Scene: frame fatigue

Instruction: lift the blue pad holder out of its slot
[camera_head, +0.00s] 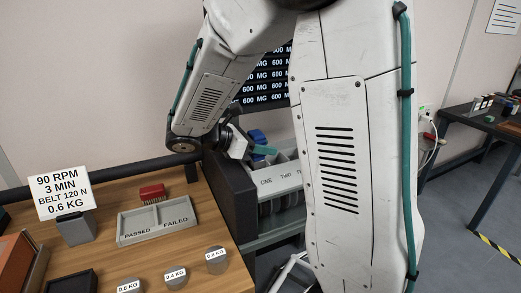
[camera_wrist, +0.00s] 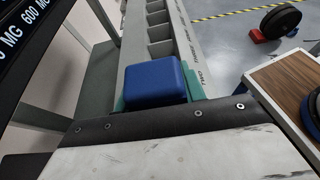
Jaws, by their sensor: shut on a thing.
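The blue pad holder (camera_wrist: 153,84) shows large in the wrist view, with a teal finger of my gripper (camera_wrist: 155,92) on each side of it. My gripper is shut on it. In the head view the blue holder (camera_head: 256,136) shows small beside the teal fingers of my gripper (camera_head: 263,150), at the grey slotted rack (camera_head: 281,181) labelled ONE and TWO. The rack's row of slots (camera_wrist: 183,48) runs away beyond the holder in the wrist view. The holder hides what lies under it, so I cannot tell how far it sits in a slot.
On the wooden bench (camera_head: 190,250) are a PASSED/FAILED tray (camera_head: 128,232), a red brush-like block (camera_head: 152,192), several labelled weights (camera_head: 217,260) and a sign (camera_head: 62,192). My arm covers the middle. A dark side table (camera_head: 480,120) stands at right.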

